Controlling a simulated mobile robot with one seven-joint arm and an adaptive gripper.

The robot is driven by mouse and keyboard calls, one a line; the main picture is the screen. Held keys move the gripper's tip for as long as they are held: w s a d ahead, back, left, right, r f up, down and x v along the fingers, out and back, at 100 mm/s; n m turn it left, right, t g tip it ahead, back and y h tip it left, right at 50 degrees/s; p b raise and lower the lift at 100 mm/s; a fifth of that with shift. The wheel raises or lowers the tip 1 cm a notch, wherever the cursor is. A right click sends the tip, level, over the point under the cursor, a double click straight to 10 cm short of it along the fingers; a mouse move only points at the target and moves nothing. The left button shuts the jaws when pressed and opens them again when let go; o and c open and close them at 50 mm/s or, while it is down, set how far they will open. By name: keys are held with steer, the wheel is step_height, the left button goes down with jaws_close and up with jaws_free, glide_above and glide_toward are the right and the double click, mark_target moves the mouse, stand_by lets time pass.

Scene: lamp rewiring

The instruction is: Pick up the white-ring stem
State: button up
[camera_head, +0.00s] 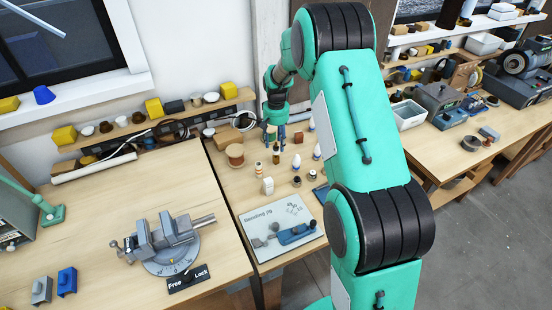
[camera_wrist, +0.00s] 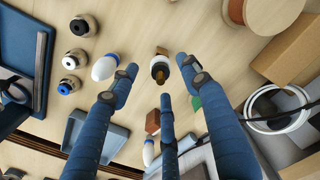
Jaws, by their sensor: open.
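In the wrist view, a small dark stem with a white ring and a brass-brown end (camera_wrist: 160,70) stands between and just beyond the fingertips of my gripper (camera_wrist: 158,80). I take it to be the white-ring stem. The blue fingers are spread apart, with a gap on either side of it, and nothing is held. In the head view, my gripper (camera_head: 274,141) points down over the back of the middle table, close to a small dark-and-brown upright piece (camera_head: 276,156), probably the same stem.
A wooden spool (camera_head: 235,154) and a coiled cable (camera_wrist: 278,108) are near. The bending jig board (camera_head: 262,222) lies at the table's front.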

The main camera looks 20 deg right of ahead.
mark_target(276, 153)
steer(key=shift+f, duration=0.95)
steer(key=shift+w+f+b, duration=0.1)
steer(key=shift+f+b, duration=0.25)
steer(key=shift+f, duration=2.25)
jaws_close()
